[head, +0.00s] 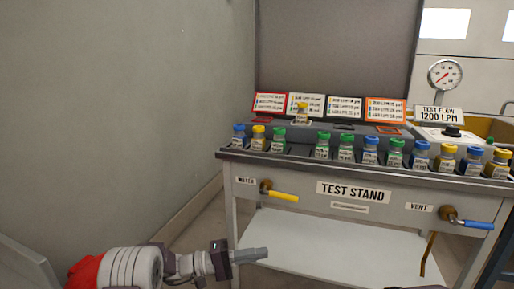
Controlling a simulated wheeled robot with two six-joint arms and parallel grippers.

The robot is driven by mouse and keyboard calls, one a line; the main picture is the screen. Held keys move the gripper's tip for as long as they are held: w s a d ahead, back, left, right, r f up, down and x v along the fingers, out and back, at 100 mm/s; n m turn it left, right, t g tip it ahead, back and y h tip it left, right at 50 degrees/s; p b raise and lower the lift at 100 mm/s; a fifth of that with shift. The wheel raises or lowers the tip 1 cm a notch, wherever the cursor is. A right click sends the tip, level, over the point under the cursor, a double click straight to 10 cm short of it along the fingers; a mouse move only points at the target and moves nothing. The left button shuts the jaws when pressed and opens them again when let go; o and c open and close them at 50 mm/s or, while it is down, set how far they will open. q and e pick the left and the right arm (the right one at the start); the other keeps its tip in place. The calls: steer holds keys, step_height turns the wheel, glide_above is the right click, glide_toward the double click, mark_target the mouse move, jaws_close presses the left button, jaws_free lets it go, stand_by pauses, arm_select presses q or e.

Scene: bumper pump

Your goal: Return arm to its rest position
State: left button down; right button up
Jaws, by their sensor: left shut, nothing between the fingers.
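My left gripper (250,256) comes in from the lower left on its white, red and grey arm. Its fingers are closed together, with nothing held, and point to the right. In the picture it lies below the water valve's yellow handle (284,197) and over the lower left side of the test stand (315,166), apart from the handle. My right gripper is not in view.
Several small bottles with blue, yellow and green caps (346,146) line the stand's front edge. A blue vent handle (478,224) sticks out at right. A grey wall (120,110) fills the left.

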arm_select(q)
step_height(320, 180, up, 16)
steer(key=s+d+m+g+p, duration=0.1)
steer(key=s+d+m+p, duration=0.1)
steer(key=p, duration=0.8)
steer(key=s+r+m+g+y+p, duration=0.1)
steer(key=s+r+g+y+p, duration=0.15)
steer(key=s+r+p, duration=0.6)
steer(key=s+r+m+g+y+p, duration=0.1)
steer(key=s+r+y+p, duration=0.25)
steer(key=r+p, duration=0.9)
steer(key=s+a+y+p, duration=0.8)
steer(key=s+a+p, duration=0.2)
steer(key=p, duration=0.3)
steer(key=w+a+f+n+t+y, duration=0.1)
steer(key=a+f+y, duration=0.3)
steer(key=a, duration=0.6)
steer(key=shift+w+f+n+t+y, duration=0.15)
steer(key=shift+f+n+t+y, duration=0.15)
steer(key=shift+f+n+t, duration=0.5)
